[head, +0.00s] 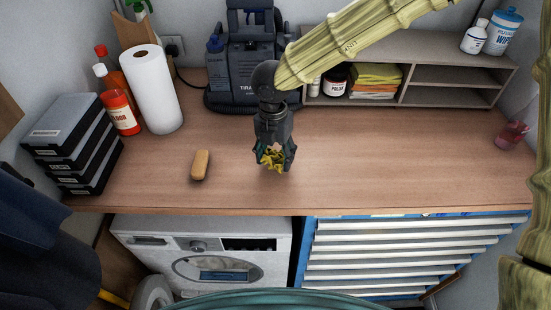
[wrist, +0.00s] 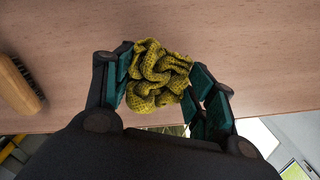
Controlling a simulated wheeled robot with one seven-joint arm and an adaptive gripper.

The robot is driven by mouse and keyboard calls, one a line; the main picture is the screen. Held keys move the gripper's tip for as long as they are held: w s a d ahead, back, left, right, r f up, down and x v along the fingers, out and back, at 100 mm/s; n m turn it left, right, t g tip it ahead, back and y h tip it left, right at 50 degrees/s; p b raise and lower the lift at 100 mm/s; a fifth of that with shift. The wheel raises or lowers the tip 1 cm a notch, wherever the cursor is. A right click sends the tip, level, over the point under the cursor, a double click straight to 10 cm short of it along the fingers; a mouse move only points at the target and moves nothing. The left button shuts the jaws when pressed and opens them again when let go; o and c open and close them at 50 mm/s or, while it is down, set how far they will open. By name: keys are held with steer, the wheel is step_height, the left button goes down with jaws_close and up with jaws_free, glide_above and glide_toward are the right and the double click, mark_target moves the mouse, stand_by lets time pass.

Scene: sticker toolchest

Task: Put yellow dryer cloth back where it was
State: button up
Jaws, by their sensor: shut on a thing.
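The yellow dryer cloth (wrist: 157,77) is crumpled into a bunch between the two fingers of my gripper (wrist: 165,88) in the wrist view. In the head view my gripper (head: 273,158) points down over the middle of the wooden counter, with the yellow cloth (head: 271,157) showing at its fingertips. My gripper is shut on the cloth. I cannot tell whether the cloth touches the counter. A stack of folded cloths (head: 375,80), yellow and orange among them, lies in a compartment of the grey shelf (head: 403,92) at the back right.
A brush (head: 200,165) lies on the counter (head: 350,170) left of my gripper; black cases (head: 75,145), red bottles (head: 120,110) and a paper roll (head: 152,90) stand further left. A dark machine (head: 245,75) stands behind. The counter to the right is mostly clear.

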mark_target(274, 154)
step_height(274, 154, down, 2)
steer(key=shift+f+p, duration=0.1)
steer(key=shift+p, duration=0.4)
steer(key=shift+f, duration=0.2)
steer(key=shift+f, duration=0.15)
steer(key=o, duration=1)
steer(key=r+b, duration=0.3)
steer(key=r, duration=0.9)
steer(key=shift+a+r, duration=0.15)
steer(key=shift+a, duration=0.05)
